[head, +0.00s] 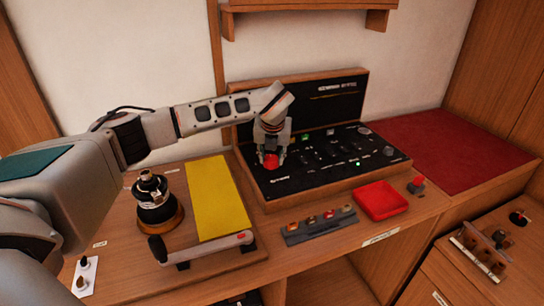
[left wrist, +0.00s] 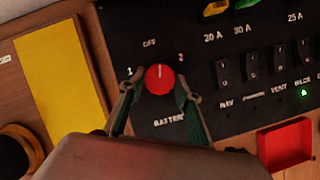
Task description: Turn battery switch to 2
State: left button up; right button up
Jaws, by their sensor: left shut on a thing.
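The battery switch is a red round knob (head: 271,161) at the left end of the black switch panel (head: 330,165). In the left wrist view the knob (left wrist: 159,79) sits among the labels 1 at its left, OFF above and 2 at upper right, with BATTERY below. My left gripper (head: 270,153) comes down over it from above. In the left wrist view its fingers (left wrist: 158,88) stand on either side of the knob, shut on it. I cannot tell which label the knob points at. My right gripper is not in view.
A yellow mat (head: 218,197) and a black winch (head: 156,200) lie left of the panel. In front are a grey fuse strip (head: 318,225) and a red tray (head: 380,200). A green light (left wrist: 304,93) glows on the panel. A shelf (head: 305,8) hangs above.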

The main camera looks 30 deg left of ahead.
pick_arm(q)
jog(key=m, duration=0.1)
jog(key=m+h, duration=0.1)
jog(key=m, duration=0.1)
jog(key=m+h, duration=0.1)
jog(key=m, duration=0.1)
jog(key=shift+s+a+t+p, duration=0.1)
jog(key=shift+a+t+p, duration=0.15)
jog(key=shift+t+p, duration=0.1)
jog(key=m+h, duration=0.1)
jog(key=m, duration=0.2)
jog(key=shift+a+p, duration=0.1)
jog(key=shift+p, duration=0.3)
jog(key=shift+m, duration=0.3)
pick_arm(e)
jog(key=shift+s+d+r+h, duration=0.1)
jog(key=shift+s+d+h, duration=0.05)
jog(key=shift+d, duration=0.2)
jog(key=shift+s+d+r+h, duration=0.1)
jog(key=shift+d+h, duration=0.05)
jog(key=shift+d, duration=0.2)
pick_arm(q)
jog(key=shift+m, duration=0.3)
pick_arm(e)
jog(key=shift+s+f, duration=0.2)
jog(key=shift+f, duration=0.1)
